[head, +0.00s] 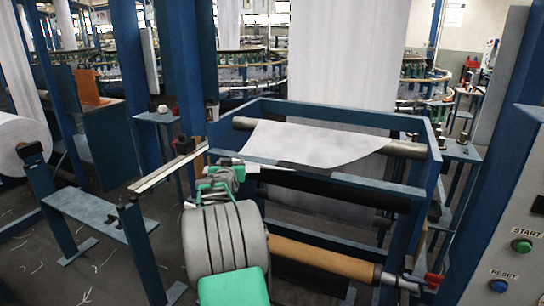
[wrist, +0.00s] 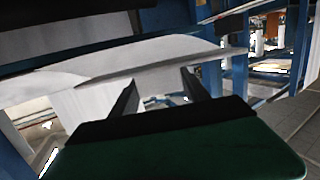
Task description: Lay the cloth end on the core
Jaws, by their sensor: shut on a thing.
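The white cloth (head: 315,143) lies over a grey roller in the loom's blue frame in the head view, with a slanted lower edge. A pale sheet also hangs below, behind the front rollers. The core (head: 325,258) is a brown tube low at the front of the frame, its left end hidden by my arm. My gripper (wrist: 160,78) is shut on the white cloth end (wrist: 165,60) in the wrist view. The cloth spreads to both sides of the fingers. In the head view my arm largely hides my gripper, which is above and left of the core.
A black roller (head: 340,190) and a blue crossbar (head: 330,178) run above the core. The core's right end meets a metal shaft with a red part (head: 434,280). A control panel (head: 510,250) stands at right. A blue stand (head: 95,215) is at left.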

